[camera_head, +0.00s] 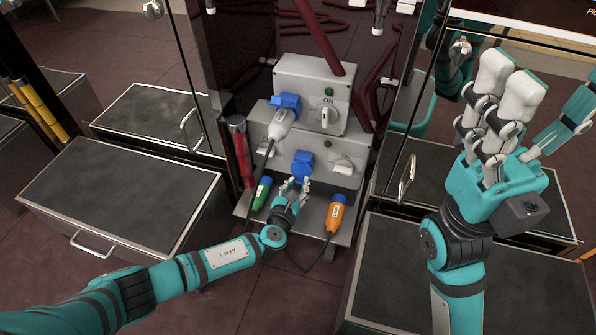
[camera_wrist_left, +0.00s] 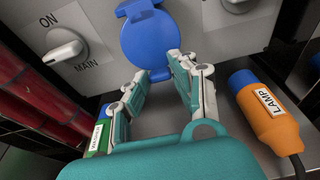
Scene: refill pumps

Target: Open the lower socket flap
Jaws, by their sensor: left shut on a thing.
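The lower socket flap (camera_head: 302,160) is a blue round cover on the front of the lower grey box. In the left wrist view the flap (camera_wrist_left: 150,42) shows its full disc, hinge at the top, hiding the socket. I cannot tell whether it is slightly lifted. My left gripper (camera_head: 294,184) is at the flap's lower edge. In the left wrist view its two fingertips (camera_wrist_left: 157,73) are shut on that edge. My right gripper (camera_head: 512,85) is raised at the right, open and empty, away from the boxes.
A white plug (camera_head: 281,124) sits at the upper blue socket. A green plug (camera_head: 260,193) and an orange LAMP plug (camera_head: 335,213) stand either side of my left gripper. White knobs (camera_wrist_left: 66,48) flank the flap. Dark-topped cabinets (camera_head: 115,190) stand left.

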